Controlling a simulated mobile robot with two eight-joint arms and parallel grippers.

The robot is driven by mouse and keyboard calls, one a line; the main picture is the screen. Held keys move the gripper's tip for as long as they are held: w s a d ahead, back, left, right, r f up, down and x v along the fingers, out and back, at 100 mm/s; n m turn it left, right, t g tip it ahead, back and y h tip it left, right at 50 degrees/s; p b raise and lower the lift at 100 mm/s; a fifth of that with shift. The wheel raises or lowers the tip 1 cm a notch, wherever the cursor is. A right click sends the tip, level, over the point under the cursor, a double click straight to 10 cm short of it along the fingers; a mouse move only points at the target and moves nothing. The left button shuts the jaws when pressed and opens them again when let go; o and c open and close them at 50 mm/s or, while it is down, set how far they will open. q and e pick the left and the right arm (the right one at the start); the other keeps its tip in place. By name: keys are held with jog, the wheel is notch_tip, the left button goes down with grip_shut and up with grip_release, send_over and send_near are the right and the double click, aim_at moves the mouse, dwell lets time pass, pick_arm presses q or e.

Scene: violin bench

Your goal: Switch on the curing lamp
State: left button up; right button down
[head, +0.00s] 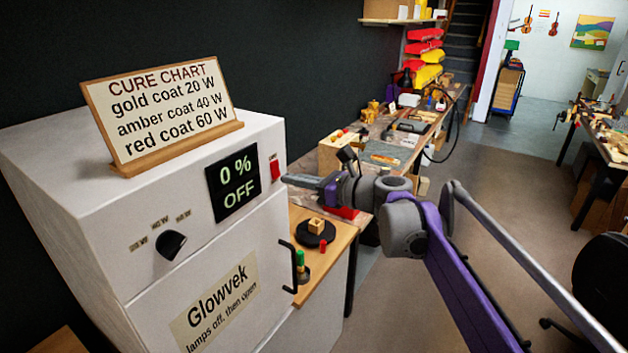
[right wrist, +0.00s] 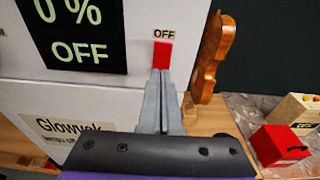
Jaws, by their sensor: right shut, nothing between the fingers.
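The curing lamp is a white cabinet (head: 60,200) labelled Glowvek, at the left of the head view. Its black display (head: 234,183) reads 0 % and OFF. A red switch (head: 275,168) sits right of the display; in the right wrist view the switch (right wrist: 162,54) has an OFF label above it. A black knob (head: 171,245) sits below several watt labels. My right gripper (head: 286,179) is shut and empty, its tips (right wrist: 160,73) at the switch's lower edge; I cannot tell if they touch. My left gripper is out of view.
A cure chart (head: 165,112) stands on the cabinet. The door has a black handle (head: 291,267). A wooden side top (head: 325,262) holds a black disc and small parts. A violin (right wrist: 212,55) and a red box (right wrist: 282,143) show in the right wrist view.

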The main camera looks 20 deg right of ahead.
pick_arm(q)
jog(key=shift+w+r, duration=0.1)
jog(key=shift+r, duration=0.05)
pick_arm(e)
jog(key=shift+x, duration=0.85)
jog(key=shift+w+a+f, duration=0.1)
jog(key=shift+w, duration=0.05)
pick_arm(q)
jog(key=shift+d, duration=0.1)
